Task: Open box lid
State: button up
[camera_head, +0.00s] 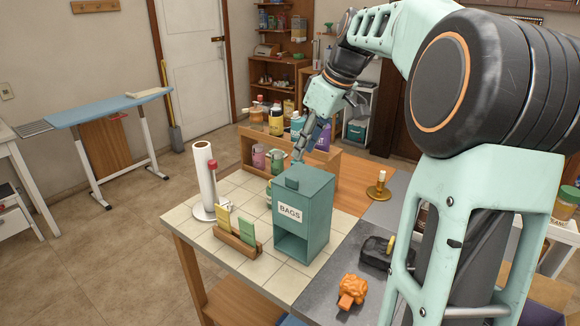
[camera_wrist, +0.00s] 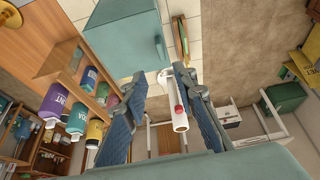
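The teal box (camera_head: 309,212) marked BAGS stands on the tiled tabletop, with an open compartment low in its front. Its flat lid (camera_head: 311,178) looks closed, with a small raised block (camera_head: 292,183) near the front left edge. My gripper (camera_head: 299,155) is just above and behind the lid, pointing down. In the wrist view my gripper (camera_wrist: 162,82) has its two blue fingers spread wide with nothing held between them. The box (camera_wrist: 128,52) shows there beyond the fingertips. I cannot tell whether a finger touches the lid.
A paper towel roll (camera_head: 205,175) and a rack of yellow and green packets (camera_head: 237,236) stand left of the box. A wooden shelf (camera_head: 325,169) with several bottles is behind it. A black item (camera_head: 378,252) and an orange object (camera_head: 352,290) lie to the right.

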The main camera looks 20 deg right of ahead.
aim_at(292, 178)
jog(key=x, duration=1)
jog(key=shift+s+f, duration=0.25)
jog(key=shift+s, duration=0.05)
grip_shut()
